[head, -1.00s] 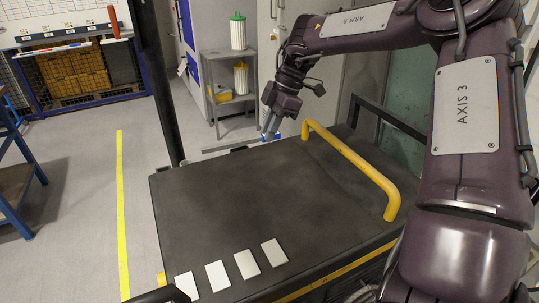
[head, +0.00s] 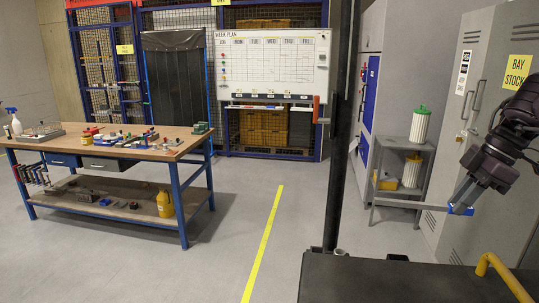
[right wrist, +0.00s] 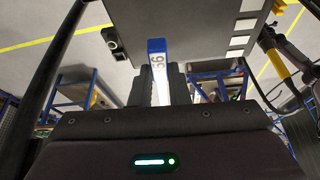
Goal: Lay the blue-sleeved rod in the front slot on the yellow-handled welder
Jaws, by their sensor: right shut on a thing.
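My right gripper (head: 462,195) is at the right of the head view, shut on the blue-sleeved rod (head: 461,209). The blue sleeve shows at the fingertips, and a pale grey bar that looks like the rod extends to the left. In the right wrist view a blue piece with a white number label (right wrist: 156,46) stands between the fingers. The dark welder top (head: 400,283) lies lower in the head view, with part of its yellow handle (head: 505,272) at the lower right. The rod is held above and apart from the welder. The front slot cannot be made out. My left gripper is out of view.
A dark upright post (head: 343,130) rises beside the welder. A grey shelf (head: 409,146) with white canisters and a grey locker (head: 478,60) stand behind. A workbench (head: 105,148) stands at left. Floor between is clear. White plates (right wrist: 238,42) lie on the welder top.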

